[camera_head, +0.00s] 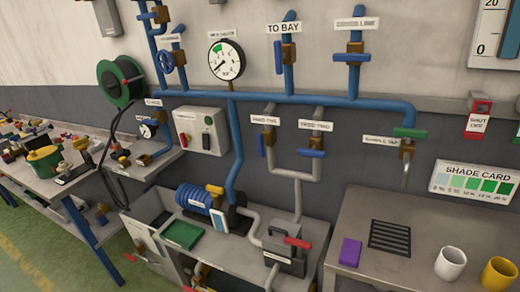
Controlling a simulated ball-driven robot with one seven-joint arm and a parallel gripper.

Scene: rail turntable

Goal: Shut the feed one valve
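The feed one valve (270,138) is a small brass body on the left grey drop pipe, under a white tag (265,120) whose small lettering seems to read FEED ONE. Its blue lever (262,145) stands upright, in line with the pipe. To its right, on the second grey drop pipe, is the feed two valve (319,141). Its blue lever (311,153) lies crosswise to the pipe. Both drop pipes join below into one pipe. My gripper is not in view, and nothing covers the valves.
A blue header pipe (300,98) runs above, with a round gauge (226,60). A grey switch box (201,130) is left of the valves. Below stand a pump bench (215,258) and a right-hand table (370,280) with a purple block (350,252) and mugs. A green-handled tap (408,134) is right.

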